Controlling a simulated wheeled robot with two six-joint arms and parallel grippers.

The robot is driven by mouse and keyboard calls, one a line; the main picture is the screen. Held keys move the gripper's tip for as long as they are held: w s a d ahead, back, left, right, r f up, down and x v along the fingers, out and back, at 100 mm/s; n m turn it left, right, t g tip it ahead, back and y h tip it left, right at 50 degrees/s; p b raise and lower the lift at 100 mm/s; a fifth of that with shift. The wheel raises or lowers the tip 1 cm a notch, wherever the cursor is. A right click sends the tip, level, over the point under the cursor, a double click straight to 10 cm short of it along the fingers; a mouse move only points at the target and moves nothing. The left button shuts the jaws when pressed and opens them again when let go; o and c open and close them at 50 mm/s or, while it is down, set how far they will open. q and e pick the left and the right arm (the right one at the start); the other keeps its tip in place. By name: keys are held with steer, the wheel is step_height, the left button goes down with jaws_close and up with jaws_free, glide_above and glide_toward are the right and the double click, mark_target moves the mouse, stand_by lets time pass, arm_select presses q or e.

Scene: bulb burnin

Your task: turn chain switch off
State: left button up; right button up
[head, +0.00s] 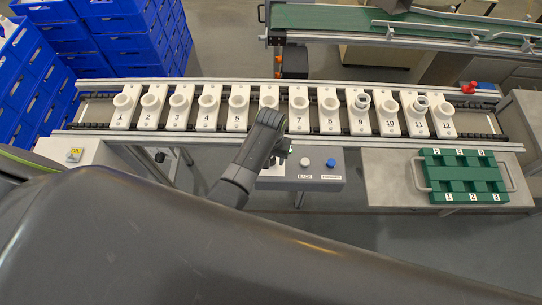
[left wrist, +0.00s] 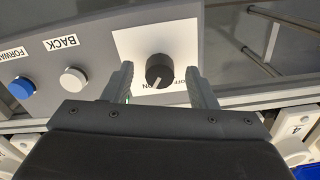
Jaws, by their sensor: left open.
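The chain switch is a round black knob (left wrist: 160,70) with a white pointer mark, on a white plate (left wrist: 135,45) of the control box. The pointer points down and slightly left in the left wrist view, towards lettering that reads "ON". More lettering to its right is partly hidden. My left gripper (left wrist: 162,78) is open, with one finger on each side of the knob and visible gaps to it. In the head view my left gripper (head: 279,157) is over the left part of the control box and hides the knob. My right gripper is not in view.
A white BACK button (left wrist: 73,80) and a blue FORWARD button (left wrist: 21,88) sit beside the switch. Behind the box runs a conveyor (head: 85,108) with numbered white socket carriers (head: 300,112). A green tray (head: 465,176) is at right, blue crates (head: 125,45) at left.

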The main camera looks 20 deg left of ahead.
arm_select(q)
steer(key=c, duration=0.7)
steer(key=shift+c, duration=1.3)
steer(key=shift+r, duration=0.1)
steer(key=shift+r+n+p, duration=0.1)
steer(key=shift+n+p, duration=0.9)
steer(key=shift+n, duration=0.3)
steer(key=n+p, duration=0.2)
steer(key=n, duration=0.1)
steer(key=n+p, duration=0.1)
steer(key=n, duration=0.4)
steer(key=shift+n+p, duration=0.55)
steer(key=shift+n, duration=1.15)
